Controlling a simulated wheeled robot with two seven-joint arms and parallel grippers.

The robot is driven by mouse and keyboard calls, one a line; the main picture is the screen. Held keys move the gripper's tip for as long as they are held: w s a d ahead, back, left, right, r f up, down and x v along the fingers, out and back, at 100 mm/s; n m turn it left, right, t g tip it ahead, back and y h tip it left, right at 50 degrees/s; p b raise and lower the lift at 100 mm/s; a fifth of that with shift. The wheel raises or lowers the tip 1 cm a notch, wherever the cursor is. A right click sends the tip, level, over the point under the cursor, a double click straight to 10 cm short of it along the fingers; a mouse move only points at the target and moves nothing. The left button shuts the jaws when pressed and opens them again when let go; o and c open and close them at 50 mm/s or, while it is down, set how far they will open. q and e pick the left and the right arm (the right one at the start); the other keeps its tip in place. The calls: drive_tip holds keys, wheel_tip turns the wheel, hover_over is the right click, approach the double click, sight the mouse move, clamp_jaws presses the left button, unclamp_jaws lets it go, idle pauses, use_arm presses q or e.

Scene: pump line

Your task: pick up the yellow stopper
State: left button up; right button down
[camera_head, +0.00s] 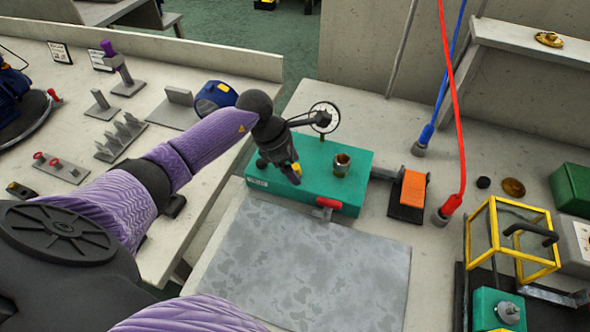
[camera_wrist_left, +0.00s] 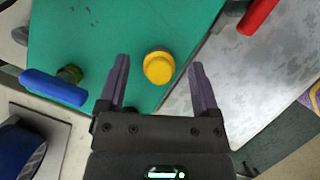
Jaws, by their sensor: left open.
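The yellow stopper (camera_wrist_left: 158,67) shows in the left wrist view as a round yellow cap on the teal block (camera_wrist_left: 100,30). In the head view a small bit of yellow (camera_head: 297,168) shows beside my gripper, on the left part of the teal block (camera_head: 315,190); the rest is hidden. My left gripper (camera_head: 280,168) is over that part of the block, pointing down. In the wrist view its two fingers (camera_wrist_left: 160,68) are apart, with the stopper between them in the picture; contact is not visible. My right gripper is not in view.
A metal cup-like fitting (camera_head: 341,165) stands on the block, with a red lever (camera_head: 328,203) at its front edge. A blue handle (camera_wrist_left: 53,87) lies left of my fingers. The grey mat (camera_head: 300,265) is clear.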

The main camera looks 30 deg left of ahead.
use_arm(q)
clamp_jaws()
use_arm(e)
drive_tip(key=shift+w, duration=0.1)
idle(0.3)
